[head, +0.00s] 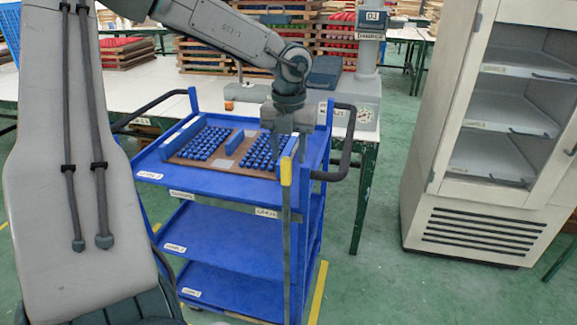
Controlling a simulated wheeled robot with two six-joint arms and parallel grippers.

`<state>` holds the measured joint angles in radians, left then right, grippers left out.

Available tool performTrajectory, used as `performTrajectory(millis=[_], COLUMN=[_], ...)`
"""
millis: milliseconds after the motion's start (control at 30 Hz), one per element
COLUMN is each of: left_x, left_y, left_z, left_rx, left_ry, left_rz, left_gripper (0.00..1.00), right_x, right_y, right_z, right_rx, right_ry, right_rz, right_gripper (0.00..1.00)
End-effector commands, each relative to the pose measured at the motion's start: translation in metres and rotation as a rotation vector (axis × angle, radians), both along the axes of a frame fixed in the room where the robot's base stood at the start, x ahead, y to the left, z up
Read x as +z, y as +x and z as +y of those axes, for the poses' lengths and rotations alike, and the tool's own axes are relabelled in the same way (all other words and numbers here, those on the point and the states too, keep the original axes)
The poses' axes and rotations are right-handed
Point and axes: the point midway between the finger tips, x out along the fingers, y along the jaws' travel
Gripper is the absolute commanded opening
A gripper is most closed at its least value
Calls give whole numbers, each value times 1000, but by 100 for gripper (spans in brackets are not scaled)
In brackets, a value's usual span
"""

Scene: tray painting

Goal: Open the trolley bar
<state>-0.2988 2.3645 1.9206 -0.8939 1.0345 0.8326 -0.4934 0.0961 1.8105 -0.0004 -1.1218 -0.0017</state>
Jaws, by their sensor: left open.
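The blue trolley (215,185) stands in the middle of the head view, with three shelves. A thin upright grey bar with a yellow top end (286,172) stands at the trolley's front right side and runs down past the lower shelves. My left gripper (285,138) points down over the trolley's top shelf, open, just above the bar's yellow end. I cannot tell whether its fingers touch the bar. My right gripper is not in view.
A brown board with several blue pieces (225,163) lies on the top shelf. Black handles (345,140) stick out from the trolley. A white table (170,85) stands behind, with a scale (362,112). A glass-door cabinet (480,215) stands right; green floor between is clear.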

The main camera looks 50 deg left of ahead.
Motion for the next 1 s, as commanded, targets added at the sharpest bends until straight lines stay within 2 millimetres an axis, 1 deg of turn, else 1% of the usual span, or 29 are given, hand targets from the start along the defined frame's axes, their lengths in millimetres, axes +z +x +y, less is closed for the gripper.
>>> performTrajectory(millis=[33,100,200,333,467,800,933,1000], left_x=[11,25,40,53,58,58,58,58], left_y=[1,1,1,1,1,1,1,1], left_z=[0,-1,-1,-1,-1,-2,-2,-2], left_rx=[1,0,1,0,0,0,0,0], left_ry=[1,2,1,1,0,-1,-1,-1], left_rz=[-4,-3,-3,-1,0,1,1,1], left_gripper=[44,44,44,44,44,44,44,44], right_x=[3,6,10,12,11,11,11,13], right_y=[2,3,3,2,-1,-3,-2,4], right_z=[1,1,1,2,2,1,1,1], right_rx=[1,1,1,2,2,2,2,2], right_ry=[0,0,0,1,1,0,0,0], right_rz=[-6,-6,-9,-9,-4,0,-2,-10], right_gripper=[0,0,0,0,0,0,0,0])
